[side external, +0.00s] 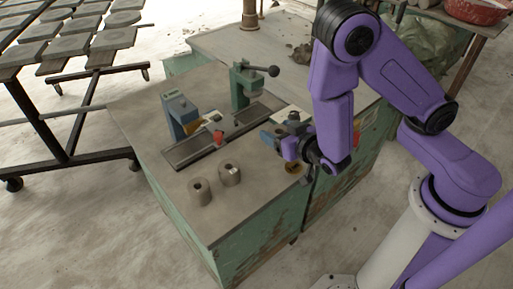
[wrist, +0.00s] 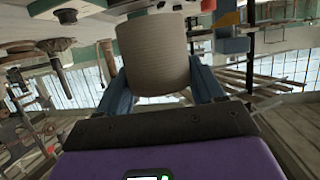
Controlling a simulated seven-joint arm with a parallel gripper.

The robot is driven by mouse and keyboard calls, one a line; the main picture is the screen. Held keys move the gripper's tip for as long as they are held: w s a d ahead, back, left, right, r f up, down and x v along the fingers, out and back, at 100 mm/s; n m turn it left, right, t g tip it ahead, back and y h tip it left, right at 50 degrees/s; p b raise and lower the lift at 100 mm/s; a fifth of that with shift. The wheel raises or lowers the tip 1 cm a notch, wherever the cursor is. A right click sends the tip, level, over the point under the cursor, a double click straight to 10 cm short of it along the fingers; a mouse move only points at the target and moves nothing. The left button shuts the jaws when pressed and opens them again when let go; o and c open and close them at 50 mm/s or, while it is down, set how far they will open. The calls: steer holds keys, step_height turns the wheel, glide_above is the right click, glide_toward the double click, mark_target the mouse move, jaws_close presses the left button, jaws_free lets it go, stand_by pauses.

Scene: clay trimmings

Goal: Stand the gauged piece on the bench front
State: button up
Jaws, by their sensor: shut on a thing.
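In the wrist view, a beige, ribbed clay cylinder (wrist: 155,55) fills the space between the two blue fingers of my gripper (wrist: 163,82), which is shut on it. In the side view, my gripper (side external: 273,136) is over the right part of the green bench (side external: 150,130), beside the gauge fixture. The held piece is hard to make out there. Two grey-beige clay cylinders with holes in their tops stand upright on the bench front, one nearer (side external: 200,192) and one to its right (side external: 229,175).
A long metal gauge fixture (side external: 185,152) lies across the bench, with a blue block (side external: 180,115), a red piece (side external: 218,138) and a green lever press (side external: 245,85). A slab rack (side external: 75,45) stands at the left. The bench's near left corner is bare.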

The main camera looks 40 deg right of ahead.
steer(key=shift+w+a+f, duration=0.15)
steer(key=shift+w+f, duration=0.1)
steer(key=shift+w, duration=0.25)
steer(key=shift+w+a+f, duration=0.15)
steer(key=shift+w+f, duration=0.05)
steer(key=shift+w, duration=0.25)
steer(key=w+f, duration=0.1)
steer(key=f, duration=0.1)
steer(key=w+f, duration=0.2)
steer(key=w+a+f, duration=0.1)
steer(key=shift+w+a+f, duration=0.1)
steer(key=shift+w+f, duration=0.2)
steer(key=shift+f, duration=1.65)
steer(key=shift+f, duration=0.2)
steer(key=o, duration=1.2)
steer(key=shift+o, duration=0.2)
steer(key=shift+r, duration=0.1)
